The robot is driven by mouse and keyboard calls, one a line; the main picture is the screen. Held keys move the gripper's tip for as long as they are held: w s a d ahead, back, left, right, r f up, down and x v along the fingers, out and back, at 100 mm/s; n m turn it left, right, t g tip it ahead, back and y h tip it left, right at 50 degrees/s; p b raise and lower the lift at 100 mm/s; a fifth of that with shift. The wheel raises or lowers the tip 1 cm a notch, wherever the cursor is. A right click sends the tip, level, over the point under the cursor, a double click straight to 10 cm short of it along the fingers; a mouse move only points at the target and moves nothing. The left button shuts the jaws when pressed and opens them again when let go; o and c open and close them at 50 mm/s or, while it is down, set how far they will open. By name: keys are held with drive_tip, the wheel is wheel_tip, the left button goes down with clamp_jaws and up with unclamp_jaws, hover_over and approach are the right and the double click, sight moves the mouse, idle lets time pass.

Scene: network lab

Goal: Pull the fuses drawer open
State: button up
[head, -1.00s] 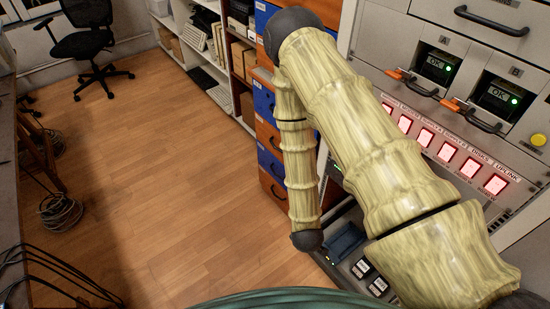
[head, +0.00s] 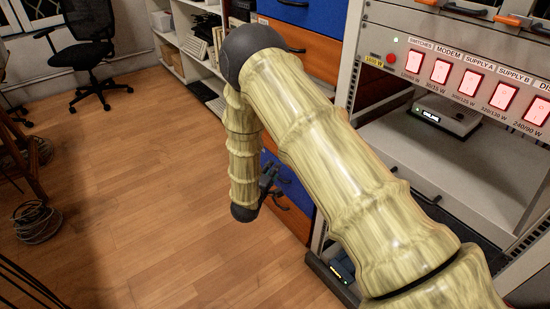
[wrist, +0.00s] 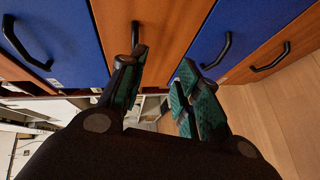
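A stack of drawers with alternating blue and orange fronts stands behind my arm in the head view. In the wrist view, a blue drawer (wrist: 60,42), an orange drawer (wrist: 165,25), a second blue drawer (wrist: 255,22) and another orange drawer (wrist: 290,42) show, each with a dark bar handle. No label is legible, so I cannot tell which is the fuses drawer. My gripper (wrist: 163,62) is open and empty in front of the fronts. One finger overlaps the orange drawer's handle (wrist: 135,35) in view; contact is unclear. My gripper (head: 270,178) is small in the head view.
An equipment rack (head: 430,130) with red lit switches stands close on the right. An office chair (head: 90,45) and coiled cables (head: 36,222) are at the left. White shelves (head: 195,35) stand at the back. The wooden floor (head: 130,200) is clear in the middle.

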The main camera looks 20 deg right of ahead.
drive_tip(key=w+a+r+h+b, duration=0.1)
drive_tip(key=w+a+h+b, duration=0.3)
drive_tip(key=b, duration=0.3)
drive_tip(key=b+x, duration=0.2)
drive_tip(key=x, duration=1)
drive_tip(key=shift+w+d+r+b, duration=0.25)
drive_tip(key=shift+b, duration=0.05)
drive_tip(key=shift+c, duration=0.5)
clamp_jaws()
